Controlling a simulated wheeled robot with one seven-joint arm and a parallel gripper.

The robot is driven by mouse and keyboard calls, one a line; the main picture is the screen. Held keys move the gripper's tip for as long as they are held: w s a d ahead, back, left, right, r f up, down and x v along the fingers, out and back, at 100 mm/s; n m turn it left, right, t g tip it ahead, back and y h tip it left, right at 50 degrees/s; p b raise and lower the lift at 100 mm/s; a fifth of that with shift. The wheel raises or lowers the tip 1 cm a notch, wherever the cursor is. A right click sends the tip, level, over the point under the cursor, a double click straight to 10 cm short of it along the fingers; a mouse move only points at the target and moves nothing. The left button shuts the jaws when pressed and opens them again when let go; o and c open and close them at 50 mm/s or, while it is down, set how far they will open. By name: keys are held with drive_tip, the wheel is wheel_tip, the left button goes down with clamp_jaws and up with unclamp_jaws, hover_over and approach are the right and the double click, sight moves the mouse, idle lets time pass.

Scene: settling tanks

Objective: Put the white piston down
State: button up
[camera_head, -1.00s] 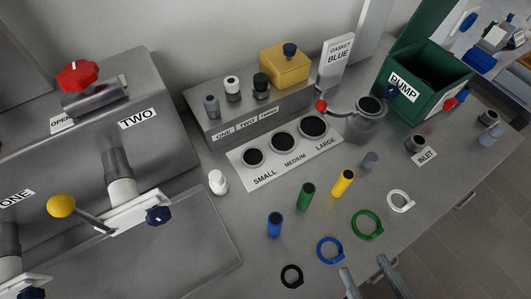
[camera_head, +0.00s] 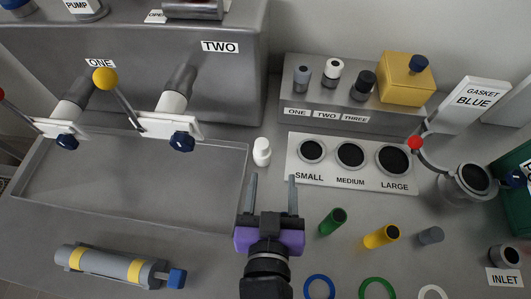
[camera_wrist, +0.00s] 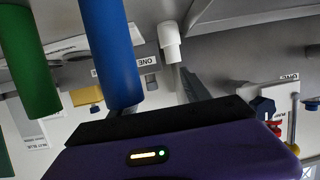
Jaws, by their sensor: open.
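A small white stepped piece, apparently the white piston (camera_head: 262,152), stands upright on the grey bench, left of the SMALL hole. It also shows in the wrist view (camera_wrist: 170,42). My gripper (camera_head: 272,180) is open and empty, its two fingers pointing toward the piece. The fingertips look short of it and apart from it.
The plate with SMALL, MEDIUM and LARGE holes (camera_head: 297,155) lies right of the white piece. Green (camera_head: 333,222) and yellow (camera_head: 381,236) cylinders stand near my gripper. A blue cylinder (camera_wrist: 110,50) is close in the wrist view. A shallow tray (camera_head: 120,190) lies left.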

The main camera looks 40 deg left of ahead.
drive_tip(key=m+h, duration=0.1)
drive_tip(key=h, duration=0.1)
approach(260, 149)
drive_tip(key=w, duration=0.2)
drive_tip(key=shift+m, duration=0.3)
drive_tip(key=shift+s+a+f+x, duration=0.1)
drive_tip(key=shift+x, duration=1.3)
drive_tip(key=shift+s+a+f+x, duration=0.1)
drive_tip(key=shift+x, duration=1.25)
drive_tip(key=shift+s+a+f+x, duration=0.1)
drive_tip(key=shift+x, duration=1.3)
clamp_jaws()
